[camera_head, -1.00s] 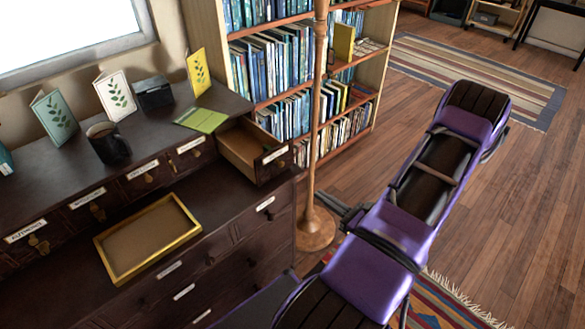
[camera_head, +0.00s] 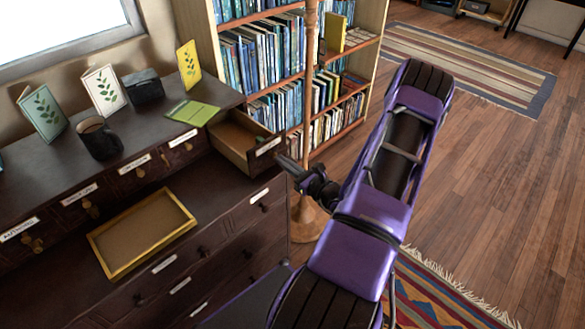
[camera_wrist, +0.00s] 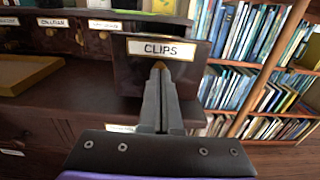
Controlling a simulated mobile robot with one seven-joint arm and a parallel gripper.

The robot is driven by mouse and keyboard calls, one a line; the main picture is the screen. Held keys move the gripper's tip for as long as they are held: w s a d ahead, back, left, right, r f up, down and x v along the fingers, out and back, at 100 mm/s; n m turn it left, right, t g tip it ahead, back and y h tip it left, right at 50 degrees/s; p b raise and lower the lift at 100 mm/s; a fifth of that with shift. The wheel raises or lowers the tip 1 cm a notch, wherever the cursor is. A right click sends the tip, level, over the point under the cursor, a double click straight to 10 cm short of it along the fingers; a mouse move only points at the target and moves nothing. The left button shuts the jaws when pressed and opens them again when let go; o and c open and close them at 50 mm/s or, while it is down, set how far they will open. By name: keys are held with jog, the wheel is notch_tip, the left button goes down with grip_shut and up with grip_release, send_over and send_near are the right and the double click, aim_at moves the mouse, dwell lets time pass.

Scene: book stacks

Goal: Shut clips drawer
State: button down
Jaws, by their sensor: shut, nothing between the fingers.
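The clips drawer (camera_head: 262,147) is the small dark drawer at the right end of the cabinet's upper row, and it stands pulled out. Its inside looks empty in the head view. In the wrist view its front, with a white "CLIPS" label (camera_wrist: 168,49), faces me. My gripper (camera_wrist: 159,68) is shut and empty, its fingertips in front of the drawer face just below the label and over the brass pull. I cannot tell whether they touch it. In the head view my gripper (camera_head: 281,161) is just right of and below the drawer front.
The dark cabinet (camera_head: 60,170) holds a mug (camera_head: 99,139), standing cards and a green booklet (camera_head: 193,112) on top. A gold-rimmed tray (camera_head: 142,232) lies on its lower ledge. A wooden pole (camera_head: 309,90) and a bookcase (camera_head: 372,75) stand behind my arm.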

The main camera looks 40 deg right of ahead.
jog(key=shift+w, duration=0.15)
jog(key=b, duration=0.4)
send_over(239, 142)
jog(key=s, duration=0.1)
jog(key=shift+s+f, duration=0.1)
jog(key=shift+w, duration=0.45)
jog(key=shift+w+r, duration=0.1)
jog(key=shift+r, duration=0.2)
jog(key=shift+a+r, duration=0.1)
